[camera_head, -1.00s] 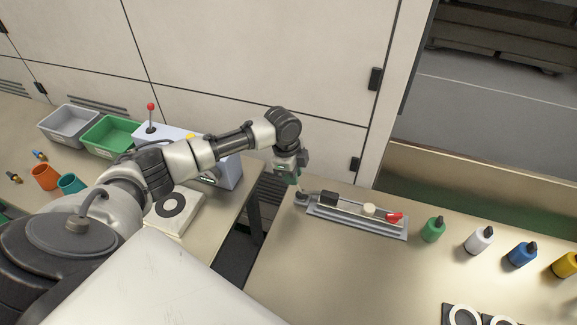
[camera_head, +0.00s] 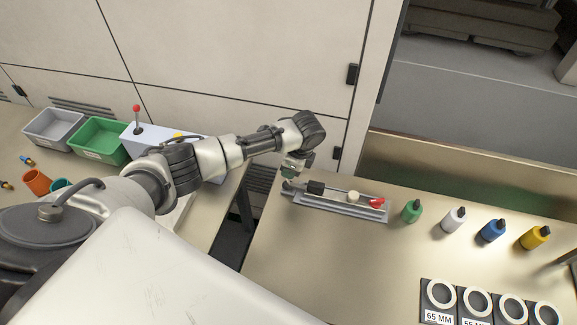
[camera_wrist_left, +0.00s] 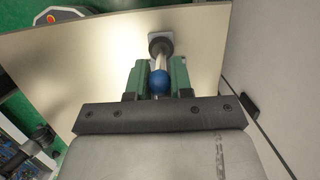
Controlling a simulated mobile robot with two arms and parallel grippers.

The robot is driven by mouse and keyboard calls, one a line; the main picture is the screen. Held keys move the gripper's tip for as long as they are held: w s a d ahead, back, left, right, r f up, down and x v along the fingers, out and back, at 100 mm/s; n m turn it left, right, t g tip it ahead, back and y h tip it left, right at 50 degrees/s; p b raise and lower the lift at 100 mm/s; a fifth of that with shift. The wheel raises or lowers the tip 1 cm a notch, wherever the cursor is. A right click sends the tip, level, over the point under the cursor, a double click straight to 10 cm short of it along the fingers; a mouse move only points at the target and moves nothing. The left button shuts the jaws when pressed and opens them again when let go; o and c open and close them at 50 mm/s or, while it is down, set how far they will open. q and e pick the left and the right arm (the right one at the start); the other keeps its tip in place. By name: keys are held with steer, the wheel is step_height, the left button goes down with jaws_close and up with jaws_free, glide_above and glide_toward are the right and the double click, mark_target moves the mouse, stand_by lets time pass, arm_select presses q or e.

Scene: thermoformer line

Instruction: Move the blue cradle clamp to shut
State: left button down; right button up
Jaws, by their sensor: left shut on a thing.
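In the left wrist view a blue ball knob (camera_wrist_left: 159,84) sits between the two green fingers of my left gripper (camera_wrist_left: 158,80). A metal rod runs from the knob to a dark round base (camera_wrist_left: 160,46). In the head view my left gripper (camera_head: 291,172) is at the left end of a grey cradle fixture (camera_head: 338,207), tilted with its fingers down and left. The fixture carries a black block (camera_head: 316,188), a cream knob (camera_head: 353,196) and a red part (camera_head: 377,203). The blue knob is hidden by the gripper there. My right gripper is not seen.
Green (camera_head: 412,210), white (camera_head: 454,219), blue (camera_head: 492,230) and yellow (camera_head: 535,237) bottles stand right of the fixture. Labelled rings (camera_head: 441,296) lie at the front right. Grey (camera_head: 53,127) and green (camera_head: 99,140) bins stand on the left bench. A wall (camera_head: 230,60) rises close behind.

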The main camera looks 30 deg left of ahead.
arm_select(q)
steer(key=c, duration=1)
jaws_free()
steer(key=b+v, duration=0.1)
steer(key=v, duration=0.9)
steer(key=shift+r+b, duration=0.3)
steer(key=shift+r, duration=0.1)
steer(key=shift+w+d, duration=0.1)
steer(key=shift+d, duration=0.05)
steer(key=shift+f, duration=0.1)
